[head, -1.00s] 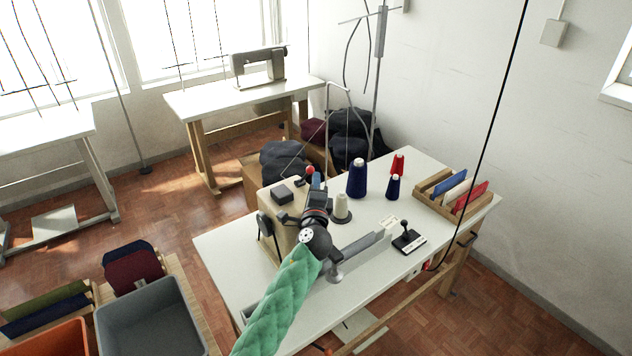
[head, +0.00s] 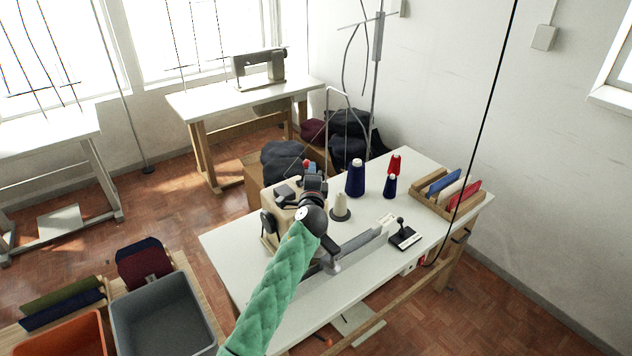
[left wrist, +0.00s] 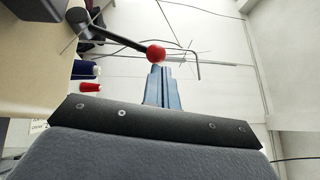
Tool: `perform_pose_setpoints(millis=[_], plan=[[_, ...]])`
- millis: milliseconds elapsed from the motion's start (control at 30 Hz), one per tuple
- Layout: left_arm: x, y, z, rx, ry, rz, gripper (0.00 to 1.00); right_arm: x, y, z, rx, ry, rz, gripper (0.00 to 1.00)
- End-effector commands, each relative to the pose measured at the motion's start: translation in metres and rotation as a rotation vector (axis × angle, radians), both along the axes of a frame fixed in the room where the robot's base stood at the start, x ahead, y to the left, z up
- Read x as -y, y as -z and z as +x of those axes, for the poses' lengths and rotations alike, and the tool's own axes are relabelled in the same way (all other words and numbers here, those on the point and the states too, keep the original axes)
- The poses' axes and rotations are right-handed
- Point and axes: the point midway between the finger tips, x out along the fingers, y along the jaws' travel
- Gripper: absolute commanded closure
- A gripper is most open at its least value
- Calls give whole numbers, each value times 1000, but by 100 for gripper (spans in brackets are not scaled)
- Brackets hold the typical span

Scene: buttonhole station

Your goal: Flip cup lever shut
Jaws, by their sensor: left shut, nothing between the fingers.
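The cup lever is a dark rod ending in a red ball knob (left wrist: 156,54); in the head view the knob (head: 306,163) shows above the beige buttonhole machine (head: 270,222). My left gripper (left wrist: 162,72) is shut and empty, its blue fingers together. Its fingertips are close beside the knob in the left wrist view; I cannot tell whether they touch it. In the head view my left gripper (head: 312,170) is over the machine, and my arm and wrist hide much of the machine's front. The cup is not clearly visible. My right gripper is not in view.
On the white table (head: 228,250) stand a large navy thread cone (head: 356,180), a cream cone (head: 340,206), and small navy and red cones. A small joystick box (head: 404,236) and a wooden rack (head: 436,200) are to the right. A thin wire thread guide rises behind the machine.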

Motion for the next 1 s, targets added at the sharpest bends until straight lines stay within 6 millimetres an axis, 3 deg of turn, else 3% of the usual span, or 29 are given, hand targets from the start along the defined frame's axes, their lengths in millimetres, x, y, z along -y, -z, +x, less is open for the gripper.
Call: perform_pose_setpoints(millis=[500, 1000], plan=[[-29, -24, 41, 3, 0, 1, 100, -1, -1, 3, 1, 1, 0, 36], [-42, -28, 59, 2, -1, 1, 100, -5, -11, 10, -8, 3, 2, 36]])
